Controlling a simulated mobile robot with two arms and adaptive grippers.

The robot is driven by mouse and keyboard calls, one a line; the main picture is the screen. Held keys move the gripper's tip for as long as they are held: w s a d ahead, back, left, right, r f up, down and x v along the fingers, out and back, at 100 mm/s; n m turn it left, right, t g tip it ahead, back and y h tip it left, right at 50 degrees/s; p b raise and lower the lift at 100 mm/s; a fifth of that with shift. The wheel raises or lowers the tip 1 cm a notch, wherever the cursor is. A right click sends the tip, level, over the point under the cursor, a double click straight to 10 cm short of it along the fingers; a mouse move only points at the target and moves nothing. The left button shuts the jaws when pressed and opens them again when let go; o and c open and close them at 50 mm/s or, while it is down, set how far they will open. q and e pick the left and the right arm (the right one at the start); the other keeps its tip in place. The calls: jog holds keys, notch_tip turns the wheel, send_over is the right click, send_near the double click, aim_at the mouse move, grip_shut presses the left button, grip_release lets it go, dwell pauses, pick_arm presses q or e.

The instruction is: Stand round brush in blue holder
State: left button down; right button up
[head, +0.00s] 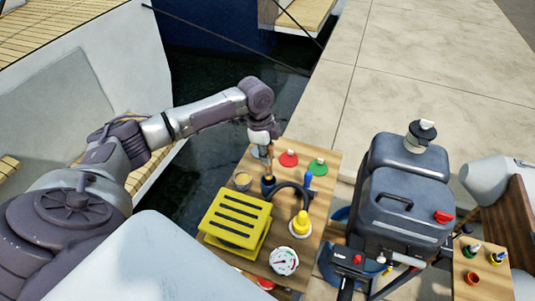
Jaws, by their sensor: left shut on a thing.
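My left gripper (262,141) is above the far left part of the wooden table, pointing down. It is shut on the round brush (269,165), a thin upright stick with a brown-orange part showing below the fingers. The dark blue holder (268,186) stands on the table directly under the brush. The brush's lower end meets the holder's top in this view; I cannot tell how far inside it is. My right gripper is not in view.
A clear cup (243,180) stands left of the holder, and a yellow slotted block (237,218) lies nearer. A black curved hose (292,187), a red disc (288,158), a green disc (318,168), a yellow knob (301,222) and a gauge (284,261) crowd the table. Water lies beyond the left edge.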

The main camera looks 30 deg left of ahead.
aim_at(267, 169)
pick_arm(q)
notch_tip(267, 169, down, 2)
jog(key=shift+f+b, duration=0.15)
jog(key=shift+b, duration=0.25)
jog(key=shift+f+b, duration=0.6)
jog(key=shift+f, duration=0.75)
jog(key=c, duration=1)
grip_release()
jog(key=shift+r, duration=0.2)
notch_tip(267, 169, up, 12)
jog(key=a, duration=0.1)
jog(key=shift+s+a+f, duration=0.2)
jog(key=shift+s+a, duration=0.1)
jog(key=shift+a, duration=0.05)
jog(key=shift+f, duration=0.1)
